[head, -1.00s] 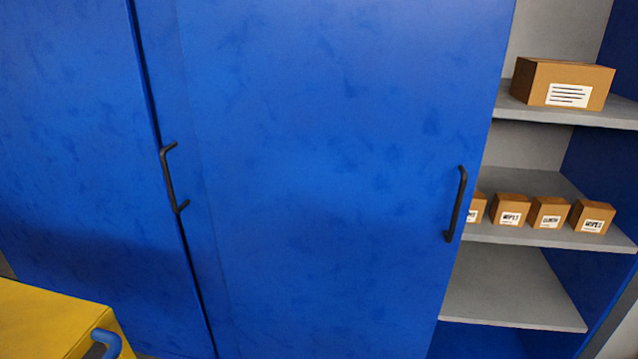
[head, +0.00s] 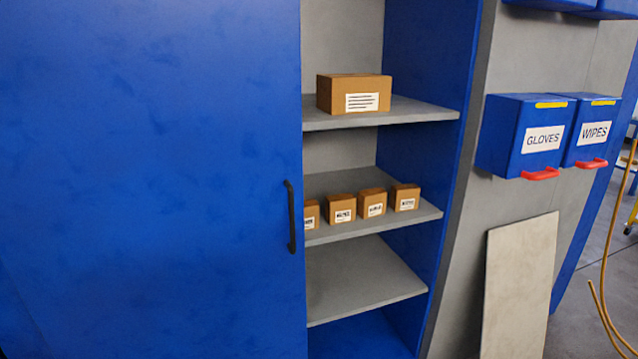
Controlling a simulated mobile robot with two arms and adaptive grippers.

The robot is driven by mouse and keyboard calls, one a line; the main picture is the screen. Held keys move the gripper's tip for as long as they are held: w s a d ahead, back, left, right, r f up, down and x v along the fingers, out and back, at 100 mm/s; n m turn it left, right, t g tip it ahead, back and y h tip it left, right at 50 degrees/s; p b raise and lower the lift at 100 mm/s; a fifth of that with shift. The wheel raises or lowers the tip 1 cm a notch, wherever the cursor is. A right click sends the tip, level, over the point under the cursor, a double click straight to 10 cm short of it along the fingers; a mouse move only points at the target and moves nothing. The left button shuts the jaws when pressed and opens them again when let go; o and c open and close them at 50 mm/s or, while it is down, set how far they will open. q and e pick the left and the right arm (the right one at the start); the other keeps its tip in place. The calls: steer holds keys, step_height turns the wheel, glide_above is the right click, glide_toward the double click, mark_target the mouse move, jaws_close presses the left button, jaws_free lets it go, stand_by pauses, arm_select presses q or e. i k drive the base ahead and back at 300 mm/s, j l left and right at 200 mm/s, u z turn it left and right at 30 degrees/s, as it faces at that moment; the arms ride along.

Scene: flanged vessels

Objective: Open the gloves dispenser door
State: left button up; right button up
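The gloves dispenser (head: 541,139) is a blue box on the grey wall at the right of the head view, with a white GLOVES label and a yellow strip at its top. Its red handle (head: 541,174) sticks out at the bottom of the front, and its door looks shut. Neither of my grippers shows in the head view.
A similar WIPES dispenser (head: 595,132) hangs directly right of it. A blue cabinet door (head: 150,180) fills the left, beside open shelves (head: 375,282) with cardboard boxes (head: 354,94). A pale panel (head: 518,290) leans below the dispensers. A yellow hose (head: 603,300) hangs at far right.

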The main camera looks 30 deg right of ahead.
mark_target(544, 126)
steer(key=z, duration=2.2)
